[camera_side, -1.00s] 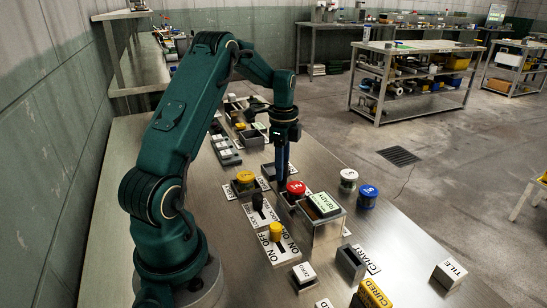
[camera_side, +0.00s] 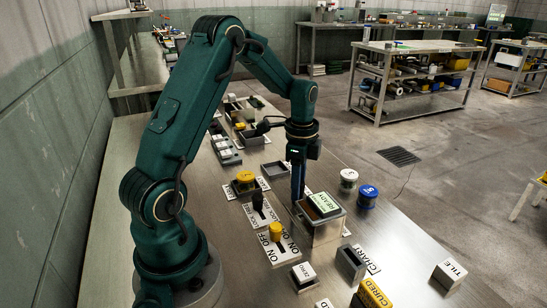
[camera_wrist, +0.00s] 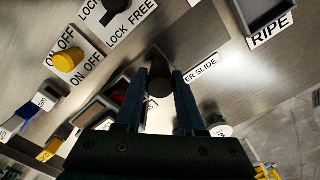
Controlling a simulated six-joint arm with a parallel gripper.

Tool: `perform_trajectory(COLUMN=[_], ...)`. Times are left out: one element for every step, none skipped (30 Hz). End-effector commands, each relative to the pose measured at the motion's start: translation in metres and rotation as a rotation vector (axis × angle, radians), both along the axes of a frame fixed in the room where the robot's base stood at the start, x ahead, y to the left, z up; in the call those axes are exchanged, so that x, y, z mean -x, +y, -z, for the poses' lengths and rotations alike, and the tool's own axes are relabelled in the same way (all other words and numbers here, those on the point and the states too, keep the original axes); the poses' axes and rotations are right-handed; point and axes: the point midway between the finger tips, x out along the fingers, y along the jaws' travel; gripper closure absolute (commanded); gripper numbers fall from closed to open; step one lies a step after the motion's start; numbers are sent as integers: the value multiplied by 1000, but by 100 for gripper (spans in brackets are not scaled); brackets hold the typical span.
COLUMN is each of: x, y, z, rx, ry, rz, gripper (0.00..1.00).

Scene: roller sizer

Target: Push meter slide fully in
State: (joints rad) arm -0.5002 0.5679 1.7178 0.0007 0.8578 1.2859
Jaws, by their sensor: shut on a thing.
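My gripper (camera_wrist: 160,92) is shut on a dark round knob (camera_wrist: 160,80) in the wrist view. A white label (camera_wrist: 200,67) ending in "ER SLIDE" lies just right of the knob, so I take it for the meter slide's knob. In the side view my gripper (camera_side: 298,192) points down at the far left side of the metal box (camera_side: 322,232) with the green READY panel (camera_side: 325,203). There the knob and the slide's travel are hidden by my fingers and the box.
Left of the box stand a yellow ON/OFF knob (camera_side: 275,230) and a black lock lever (camera_side: 257,200). A white-topped jar (camera_side: 348,180) and a blue-topped jar (camera_side: 368,196) stand to the right. The bench's front right is partly clear.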

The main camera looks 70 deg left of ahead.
Motion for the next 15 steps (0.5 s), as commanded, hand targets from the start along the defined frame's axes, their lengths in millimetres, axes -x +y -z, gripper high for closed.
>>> perform_trajectory(x=[-1, -1, -1, -1, 0, 0, 0, 0, 0, 0, 0, 0, 0, 0, 0], y=[-9, -12, -15, -17, -18, -19, -20, -20, -21, -21, -21, -21, -22, -22, -22], z=[-2, -2, -2, -2, -2, -2, -2, -2, -2, -2, -2, -1, -1, -1, -1], rx=[-1, -2, -1, -1, -1, -1, 0, 1, 2, 4, 4, 4, 5, 5, 5], ry=[-3, -4, -4, -4, -4, -4, -3, -4, -2, -2, -2, -1, -1, -1, -1], rz=[5, 5, 3, 2, 1, 0, 0, -1, -1, -1, -1, -1, 0, 0, 1], gripper=[100, 100, 100, 100, 100, 100, 100, 100, 100, 100, 100, 100, 100, 100, 46])
